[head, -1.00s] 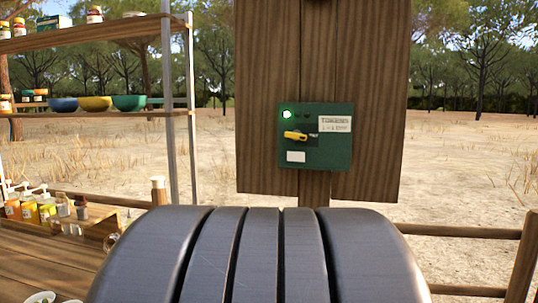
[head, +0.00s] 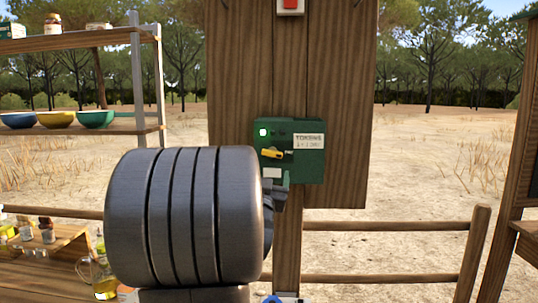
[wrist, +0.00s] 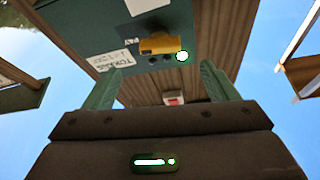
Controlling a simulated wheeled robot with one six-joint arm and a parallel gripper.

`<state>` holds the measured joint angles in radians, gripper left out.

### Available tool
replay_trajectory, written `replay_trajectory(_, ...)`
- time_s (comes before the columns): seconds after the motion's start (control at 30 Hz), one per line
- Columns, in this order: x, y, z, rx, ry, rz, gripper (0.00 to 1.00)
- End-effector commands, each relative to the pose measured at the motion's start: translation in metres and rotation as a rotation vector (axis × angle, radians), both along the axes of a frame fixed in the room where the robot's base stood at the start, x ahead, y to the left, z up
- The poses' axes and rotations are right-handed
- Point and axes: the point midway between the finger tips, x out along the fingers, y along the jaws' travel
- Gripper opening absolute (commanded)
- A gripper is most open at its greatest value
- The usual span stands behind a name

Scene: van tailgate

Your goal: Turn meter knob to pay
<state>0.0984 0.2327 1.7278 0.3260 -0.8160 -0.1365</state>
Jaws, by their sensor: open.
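The green meter box (head: 290,150) is fixed to a wooden board on a post. Its yellow knob (head: 271,153) lies nearly level beside a "PAY" mark, under a lit green lamp (head: 263,133). A white "TOKENS" label (head: 308,142) is at its upper right. In the wrist view the box (wrist: 100,45) appears upside down, with the knob (wrist: 159,43) beyond and between my fingertips. My gripper (wrist: 158,70) is open and empty, apart from the knob. In the head view my arm hides most of the gripper, just below the box.
A red button on a white plate (head: 290,5) sits higher on the wooden board (head: 345,100). A shelf with bowls (head: 95,118) stands at left, above a counter with bottles and a jug (head: 97,278). A wooden fence (head: 390,225) runs behind; a wooden stand (head: 520,150) is at right.

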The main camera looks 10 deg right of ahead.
Motion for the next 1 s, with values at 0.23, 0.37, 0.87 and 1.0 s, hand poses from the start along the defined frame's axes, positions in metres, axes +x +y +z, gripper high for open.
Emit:
replay_trajectory(0.23,0.043,-0.016,0.021,0.001,0.002,0.000,0.80)
replay_trajectory(0.37,0.058,-0.021,0.028,-0.001,0.001,0.000,0.80)
replay_trajectory(0.87,0.071,-0.026,0.031,0.000,0.001,0.001,0.78)
replay_trajectory(1.0,0.070,-0.026,0.031,0.000,0.001,0.001,0.51)
